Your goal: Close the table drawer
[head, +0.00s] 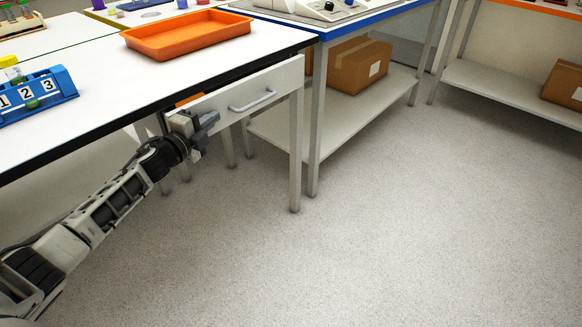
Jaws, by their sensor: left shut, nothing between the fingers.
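The table drawer has a white front (282,84) under the white table's (75,60) black edge. A grey bar handle (253,101) is on the front. A small orange patch (189,99) shows above the front's left part, so the drawer seems to stand out a little; how far I cannot tell. My left gripper (208,120) is shut and empty at the left end of the drawer front, left of the handle and apart from it. It hides that end, and I cannot tell whether it touches the front. My right gripper is not in view.
An orange tray (186,36) and a blue numbered rack (37,95) stand on the table. A table leg (295,150) stands right of the drawer. A blue-edged bench with a cardboard box (358,67) on its shelf is beyond. The floor (400,220) in front is clear.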

